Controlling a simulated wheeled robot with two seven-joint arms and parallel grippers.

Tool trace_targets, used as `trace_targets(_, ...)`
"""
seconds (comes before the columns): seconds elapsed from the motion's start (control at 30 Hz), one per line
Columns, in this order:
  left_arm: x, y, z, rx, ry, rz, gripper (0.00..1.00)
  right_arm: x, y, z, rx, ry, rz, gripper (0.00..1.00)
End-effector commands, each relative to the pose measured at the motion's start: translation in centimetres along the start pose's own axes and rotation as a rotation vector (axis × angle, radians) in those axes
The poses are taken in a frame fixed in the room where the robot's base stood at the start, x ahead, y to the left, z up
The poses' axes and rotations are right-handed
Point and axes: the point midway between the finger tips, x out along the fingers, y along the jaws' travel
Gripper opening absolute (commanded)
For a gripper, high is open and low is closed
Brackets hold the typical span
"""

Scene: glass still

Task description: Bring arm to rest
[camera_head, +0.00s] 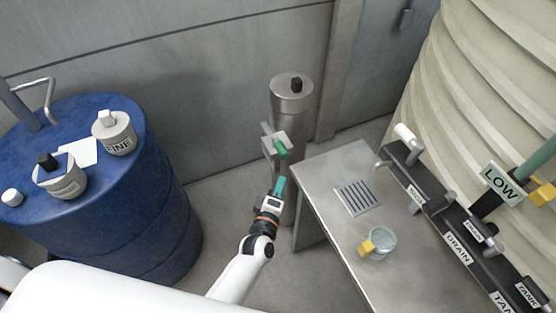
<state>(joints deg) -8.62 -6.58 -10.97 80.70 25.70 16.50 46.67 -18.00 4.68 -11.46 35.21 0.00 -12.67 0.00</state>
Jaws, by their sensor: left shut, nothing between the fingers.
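My left gripper (279,184) is in the middle of the view, with its arm reaching up from the bottom. Its teal fingers are together and hold nothing. The fingertips point up the picture, just below a grey bracket (268,133) with a green part (281,148), in front of a metal cylinder (291,100). A small gap shows in the picture between fingertips and green part; the depth between them is unclear. My right gripper is not in view.
A steel table (325,172) with a drain grate (357,197) and a glass vessel with a yellow part (379,243) stands right. A labelled dark rail (440,215) runs by a ribbed tank (480,90). A blue drum (150,200) with containers stands left. Floor (215,200) between is clear.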

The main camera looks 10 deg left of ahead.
Motion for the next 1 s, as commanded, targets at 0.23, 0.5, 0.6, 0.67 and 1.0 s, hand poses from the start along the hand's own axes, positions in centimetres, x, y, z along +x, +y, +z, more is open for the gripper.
trace_targets(0.23, 0.0, 0.0, 0.1, 0.0, -0.001, 0.0, 0.0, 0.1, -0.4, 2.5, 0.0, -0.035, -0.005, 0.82)
trace_targets(0.5, -0.1, 0.2, 0.1, 0.005, 0.001, 0.003, 0.0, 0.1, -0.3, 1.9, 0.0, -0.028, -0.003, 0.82)
trace_targets(0.6, -0.6, 2.1, -0.4, 0.05, 0.025, 0.043, 0.0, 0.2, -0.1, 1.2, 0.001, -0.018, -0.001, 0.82)
trace_targets(0.67, -1.4, 4.5, -1.0, 0.112, 0.059, 0.092, 0.0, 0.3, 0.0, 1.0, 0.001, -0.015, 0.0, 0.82)
trace_targets(1.0, -14.4, 25.5, -3.4, 0.685, 0.477, 0.515, 0.0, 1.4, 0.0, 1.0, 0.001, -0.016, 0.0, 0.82)
